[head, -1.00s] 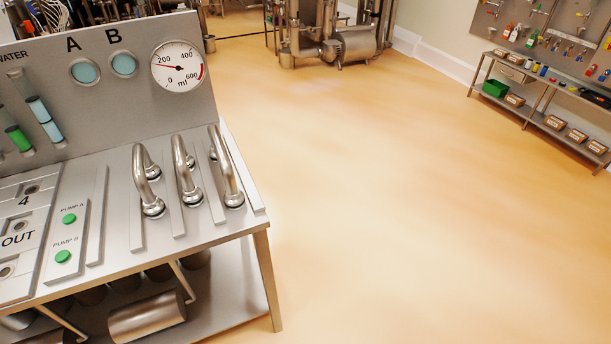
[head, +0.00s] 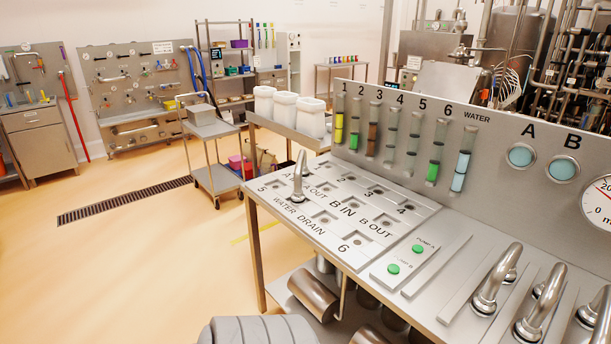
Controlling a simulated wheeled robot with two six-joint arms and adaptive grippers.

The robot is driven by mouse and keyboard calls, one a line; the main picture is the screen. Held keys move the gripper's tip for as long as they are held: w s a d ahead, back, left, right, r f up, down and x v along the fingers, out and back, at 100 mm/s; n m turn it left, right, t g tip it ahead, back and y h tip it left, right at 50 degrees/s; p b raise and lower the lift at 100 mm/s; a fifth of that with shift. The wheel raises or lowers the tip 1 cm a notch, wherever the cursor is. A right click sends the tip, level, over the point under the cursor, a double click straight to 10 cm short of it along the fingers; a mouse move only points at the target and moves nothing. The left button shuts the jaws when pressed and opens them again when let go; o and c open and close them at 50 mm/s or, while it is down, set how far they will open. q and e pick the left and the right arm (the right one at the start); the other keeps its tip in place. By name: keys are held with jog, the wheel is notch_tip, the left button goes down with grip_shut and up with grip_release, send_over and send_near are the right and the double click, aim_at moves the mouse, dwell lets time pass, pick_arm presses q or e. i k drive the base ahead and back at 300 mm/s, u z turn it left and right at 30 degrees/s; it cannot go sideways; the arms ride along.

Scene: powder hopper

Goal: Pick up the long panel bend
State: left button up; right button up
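Several polished steel bends are in view. One bend (head: 300,180) stands on the flow panel (head: 340,210) at its left end. Three more sit in a row in slots at the right of the bench: a near-left one (head: 494,282), a middle one (head: 541,303) and a right one (head: 602,318) cut off by the picture edge. I cannot tell for sure from this view which is the long panel bend. Neither of my grippers is in view.
The bench's upright board (head: 480,160) carries tubes and gauges behind the panel. Two green pump buttons (head: 405,258) sit left of the bends. White containers (head: 290,110) stand beyond the panel. A cart (head: 210,140) stands further left. Open floor (head: 130,260) lies on the left.

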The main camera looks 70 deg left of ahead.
aim_at(300, 170)
jog(key=u, duration=3.6)
jog(key=i, duration=1.75)
jog(key=z, duration=2.05)
